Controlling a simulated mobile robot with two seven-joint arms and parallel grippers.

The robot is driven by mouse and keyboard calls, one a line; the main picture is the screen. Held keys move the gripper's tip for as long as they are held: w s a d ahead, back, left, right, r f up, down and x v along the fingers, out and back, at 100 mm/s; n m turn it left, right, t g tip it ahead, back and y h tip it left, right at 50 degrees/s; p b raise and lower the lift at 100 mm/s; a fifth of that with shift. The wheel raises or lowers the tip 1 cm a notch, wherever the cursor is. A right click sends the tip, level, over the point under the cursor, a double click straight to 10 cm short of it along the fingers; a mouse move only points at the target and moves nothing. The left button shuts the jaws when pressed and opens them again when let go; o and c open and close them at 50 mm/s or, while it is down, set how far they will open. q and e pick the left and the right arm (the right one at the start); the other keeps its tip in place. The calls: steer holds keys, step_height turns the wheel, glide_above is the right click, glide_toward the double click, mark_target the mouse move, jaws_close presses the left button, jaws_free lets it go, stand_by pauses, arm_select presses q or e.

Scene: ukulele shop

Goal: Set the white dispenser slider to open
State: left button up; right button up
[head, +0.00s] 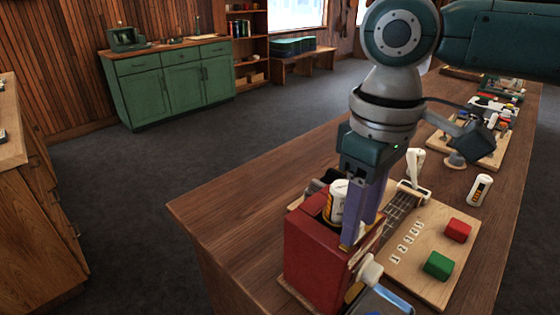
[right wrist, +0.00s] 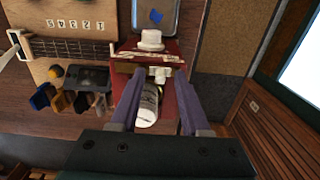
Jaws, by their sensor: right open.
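The dispenser is a red box (head: 312,258) on the near end of the wooden bench; it also shows in the right wrist view (right wrist: 172,48). A white cylinder with dark print (head: 338,200) stands in its top. A small white piece (right wrist: 161,74) on the box's top looks like the slider; in the head view it is hidden behind my fingers. I cannot tell its setting. My right gripper (head: 360,234) is open, its purple fingers pointing down at the box top. In the right wrist view its fingertips (right wrist: 158,73) lie either side of the white piece. My left gripper is not in view.
A white knob (head: 369,269) sticks out of the box's front. Beside the box is a wooden board with a red block (head: 457,230), a green block (head: 438,265) and number tiles. Dark and coloured clips (right wrist: 62,98) lie beside the box.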

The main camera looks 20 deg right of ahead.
steer(key=shift+f, duration=0.15)
jaws_close()
stand_by(1.4)
